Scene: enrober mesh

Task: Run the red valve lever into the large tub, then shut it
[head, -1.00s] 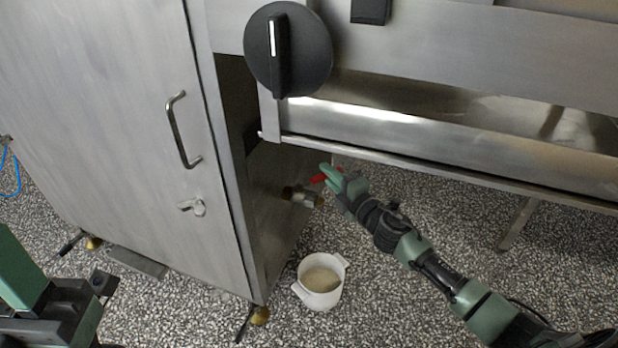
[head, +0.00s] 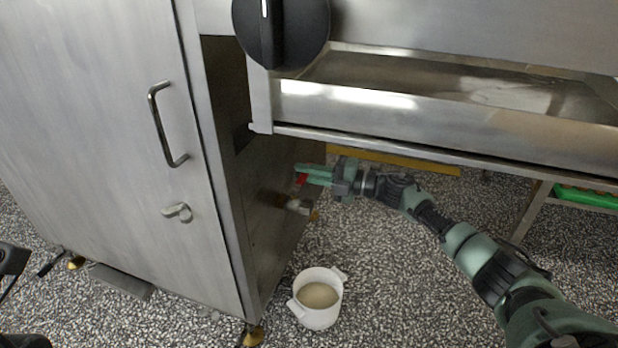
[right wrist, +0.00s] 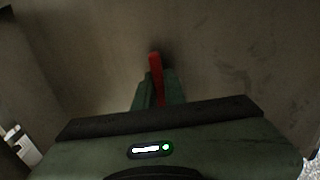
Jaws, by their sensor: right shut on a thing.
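The red valve lever (head: 301,180) is on the side of the steel cabinet, under the machine's overhang. My right gripper (head: 304,174) is shut on it. In the right wrist view the red lever (right wrist: 156,72) stands up between the green fingers, which hide its lower part. The metal valve outlet (head: 297,204) shows just below the gripper. A white tub (head: 318,319) with two handles stands on the floor below, with beige contents in it. No stream shows between outlet and tub. My left gripper (head: 14,259) is partly in view at the left edge; its fingers are unclear.
The steel cabinet (head: 100,130) with a door handle (head: 166,125) and a latch fills the left. The steel trough (head: 420,115) and its rail hang over my right arm. A green crate (head: 585,198) is at the far right. Speckled floor around the tub is clear.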

